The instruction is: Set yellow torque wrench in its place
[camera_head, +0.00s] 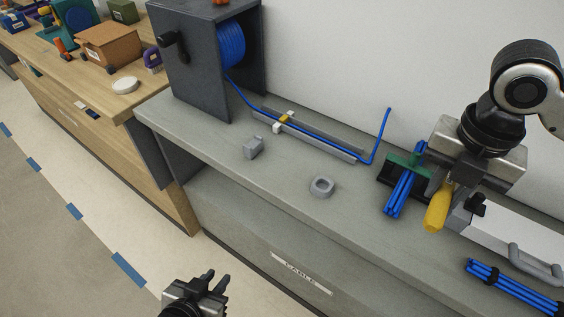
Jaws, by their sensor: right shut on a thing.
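The yellow torque wrench shows as a yellow handle (438,208) at the right, over the grey bench (290,222). My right gripper (450,190) is shut on it from above; the gripper body hides the rest of the wrench. The handle tilts down toward the bench's front. I cannot tell whether it touches the bench. My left gripper (218,281) is at the bottom of the picture, in front of the bench, empty, its two fingertips apart. I cannot make out a marked place for the wrench.
Blue cable pieces (399,195) with a green part (408,160) lie close left of the wrench. A cable bundle (512,287) lies at far right. A grey ring (322,187), a grey block (253,148), a cable channel (310,135) and a reel housing (195,60) stand left.

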